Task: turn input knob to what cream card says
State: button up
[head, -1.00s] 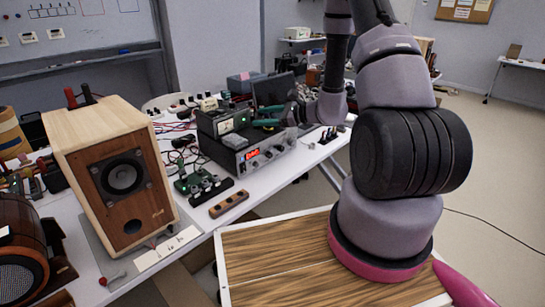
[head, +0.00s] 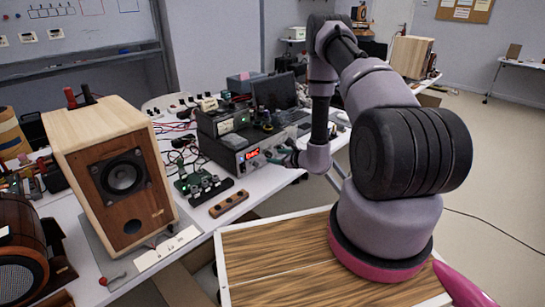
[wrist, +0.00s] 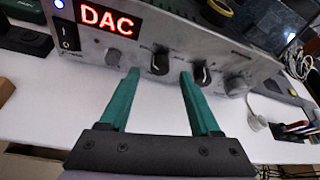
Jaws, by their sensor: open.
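The grey amplifier box (head: 228,155) stands on the white bench. Its red display (wrist: 110,20) reads DAC. Its front panel has a power switch (wrist: 66,35), a silver knob (wrist: 113,57), two black pointer knobs (wrist: 160,60) (wrist: 203,73) and a larger silver knob (wrist: 237,86). Their labels are too small to read, so I cannot tell which is the input knob. My gripper (wrist: 153,78) is open and empty, its green fingers pointing at the panel. The left black knob appears between the fingertips; contact is unclear. I cannot make out a cream card with readable writing.
A wooden speaker (head: 120,175) stands at the left on the bench. A green circuit board (head: 195,185) and a wooden block with holes (head: 229,204) lie before the box. A meter unit (head: 225,122) sits on top of it. A tape roll (wrist: 220,7) lies above the panel.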

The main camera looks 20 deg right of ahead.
aim_at(271, 155)
jog(key=shift+x, duration=1.6)
jog(key=shift+c, duration=0.3)
grip_shut()
